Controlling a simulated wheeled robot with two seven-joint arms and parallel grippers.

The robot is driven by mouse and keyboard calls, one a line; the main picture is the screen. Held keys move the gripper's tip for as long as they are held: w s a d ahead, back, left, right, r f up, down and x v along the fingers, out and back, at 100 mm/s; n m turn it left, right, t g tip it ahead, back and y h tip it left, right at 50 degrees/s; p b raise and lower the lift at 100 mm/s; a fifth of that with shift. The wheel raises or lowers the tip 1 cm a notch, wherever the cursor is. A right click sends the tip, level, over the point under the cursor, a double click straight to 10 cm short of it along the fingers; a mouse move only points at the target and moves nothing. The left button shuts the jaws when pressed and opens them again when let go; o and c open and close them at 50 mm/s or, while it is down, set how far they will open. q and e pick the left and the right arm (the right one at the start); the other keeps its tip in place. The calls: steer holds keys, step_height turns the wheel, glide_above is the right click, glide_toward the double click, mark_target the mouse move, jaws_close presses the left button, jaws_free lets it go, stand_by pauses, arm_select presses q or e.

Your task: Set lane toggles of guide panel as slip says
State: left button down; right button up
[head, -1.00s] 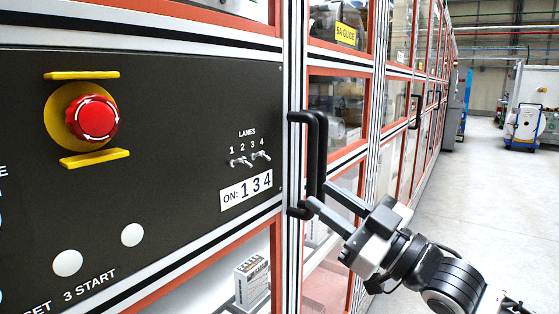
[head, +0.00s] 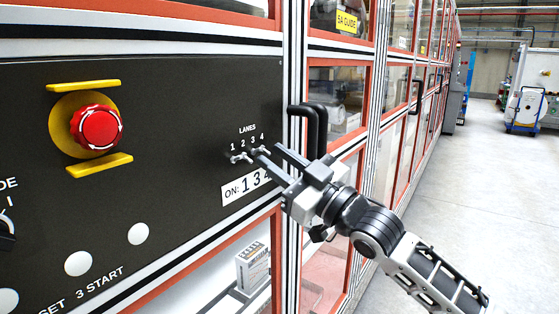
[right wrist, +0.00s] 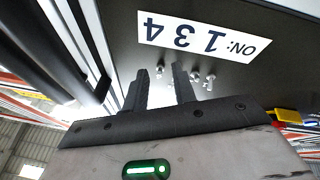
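The dark guide panel (head: 180,140) carries a row of small metal lane toggles (head: 238,157) under the label LANES 1 2 3 4. The white slip (head: 232,192) below them reads "ON: 1 3 4"; my right gripper partly covers its right end. In the right wrist view the slip (right wrist: 200,37) appears upside down. My right gripper (head: 267,152) is open at the toggles' right end and hides some of them. In the right wrist view, one toggle (right wrist: 160,71) shows between the fingertips, and others (right wrist: 203,79) lie right of them. Toggle positions are too small to read. My left gripper is not in view.
A black door handle (head: 318,130) stands out just right of the panel, close to my right gripper. A red emergency stop button (head: 99,128) with yellow guards is on the panel's left. Round white buttons (head: 138,234) sit lower down. Open floor lies to the right.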

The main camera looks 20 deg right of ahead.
jaws_close()
